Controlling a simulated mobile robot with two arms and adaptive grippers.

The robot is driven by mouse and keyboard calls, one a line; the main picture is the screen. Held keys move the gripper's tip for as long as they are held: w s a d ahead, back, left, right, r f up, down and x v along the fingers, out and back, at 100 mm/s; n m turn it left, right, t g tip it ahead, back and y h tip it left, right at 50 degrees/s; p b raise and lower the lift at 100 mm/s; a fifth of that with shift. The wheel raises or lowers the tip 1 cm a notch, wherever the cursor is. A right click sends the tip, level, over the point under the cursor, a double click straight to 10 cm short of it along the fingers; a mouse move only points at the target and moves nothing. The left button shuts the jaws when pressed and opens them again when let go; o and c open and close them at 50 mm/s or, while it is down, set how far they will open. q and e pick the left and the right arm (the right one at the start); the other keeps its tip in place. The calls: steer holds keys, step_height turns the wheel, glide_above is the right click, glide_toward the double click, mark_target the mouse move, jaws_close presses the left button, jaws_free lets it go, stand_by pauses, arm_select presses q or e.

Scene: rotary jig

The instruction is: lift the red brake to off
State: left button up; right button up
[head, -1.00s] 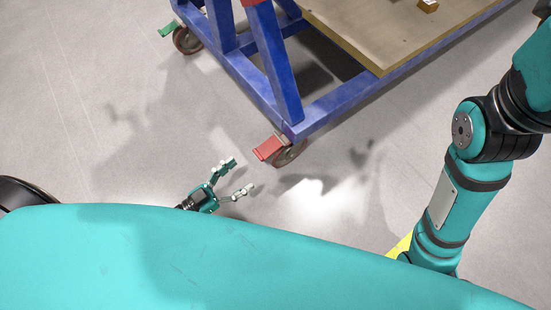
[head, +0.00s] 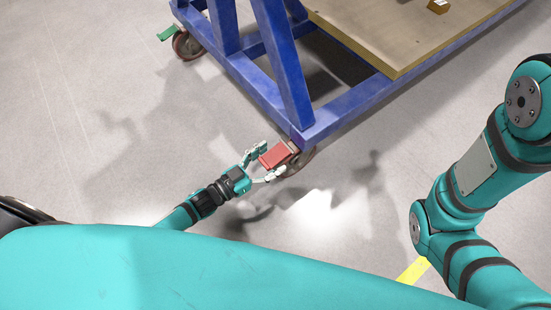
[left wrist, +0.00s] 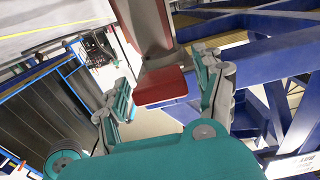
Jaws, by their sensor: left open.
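The red brake (head: 276,156) is a flat pedal on the caster wheel (head: 300,162) at the near corner of the blue jig frame (head: 325,114). My left gripper (head: 266,163) is open, with its fingers on either side of the pedal's outer end. In the left wrist view the red brake (left wrist: 160,86) shows between the two open fingers of my left gripper (left wrist: 167,95). I cannot tell whether either finger touches it. My right arm shows at the right of the head view, but its gripper is out of view.
A second caster with a green brake (head: 167,32) stands at the far left corner of the frame. A tan board (head: 380,35) lies on the frame. The floor left of the frame is clear. A yellow line (head: 412,271) marks the floor at lower right.

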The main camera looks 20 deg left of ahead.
arm_select(q)
steer(key=shift+x, duration=1.15)
jaws_close()
